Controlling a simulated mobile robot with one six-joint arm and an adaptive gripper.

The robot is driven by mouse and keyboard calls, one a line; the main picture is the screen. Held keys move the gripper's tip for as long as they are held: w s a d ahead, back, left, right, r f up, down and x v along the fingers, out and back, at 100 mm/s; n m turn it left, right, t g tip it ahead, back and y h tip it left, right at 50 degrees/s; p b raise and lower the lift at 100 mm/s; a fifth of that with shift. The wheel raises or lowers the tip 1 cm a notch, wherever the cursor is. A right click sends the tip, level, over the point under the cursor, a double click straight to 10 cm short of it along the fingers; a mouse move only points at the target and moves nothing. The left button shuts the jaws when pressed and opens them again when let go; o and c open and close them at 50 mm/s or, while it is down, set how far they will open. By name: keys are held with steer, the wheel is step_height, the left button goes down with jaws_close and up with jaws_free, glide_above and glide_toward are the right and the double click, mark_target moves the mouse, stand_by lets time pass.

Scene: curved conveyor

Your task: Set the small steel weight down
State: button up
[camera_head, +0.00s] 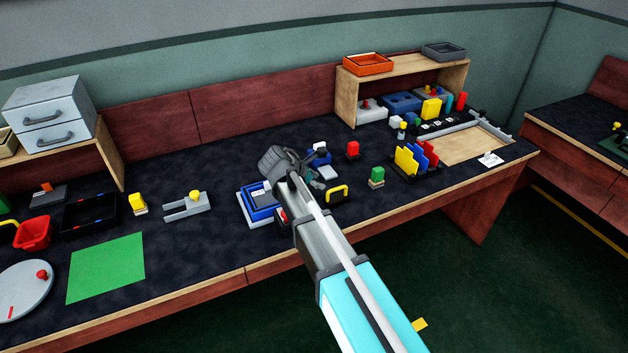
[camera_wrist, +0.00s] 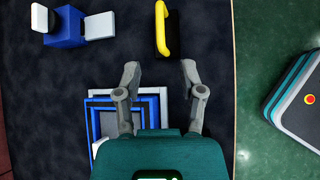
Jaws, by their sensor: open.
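My gripper (camera_wrist: 160,70) is open in the wrist view. Its two grey fingers are spread apart, and only the dark bench mat shows between their tips. I cannot make out the small steel weight in either view; my wrist and arm hide part of the bench. In the head view the blue tray (camera_head: 262,208) is beside my arm's end. A yellow-handled black piece (camera_wrist: 161,28) lies beyond the fingertips, apart from them.
A blue block with a pale plate (camera_wrist: 68,27) is at the upper left in the wrist view. A green mat (camera_head: 106,267) lies clear at left. The bench front edge (camera_wrist: 233,60) is close.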

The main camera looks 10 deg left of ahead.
stand_by(0.3)
steer(key=shift+d, duration=0.1)
steer(key=s+d+f+m+g+y, duration=0.2)
steer(key=s+d+m+g+y, duration=0.1)
steer(key=s+d+m, duration=0.6)
steer(key=s+d+f+m+g+y, duration=0.3)
steer(key=s+d+m, duration=0.7)
steer(key=d+m, duration=0.4)
steer(key=d, duration=0.4)
steer(key=shift+s+d+f+m+g+y, duration=0.3)
steer(key=shift+d+f+m, duration=0.05)
steer(key=shift+d+m, duration=0.05)
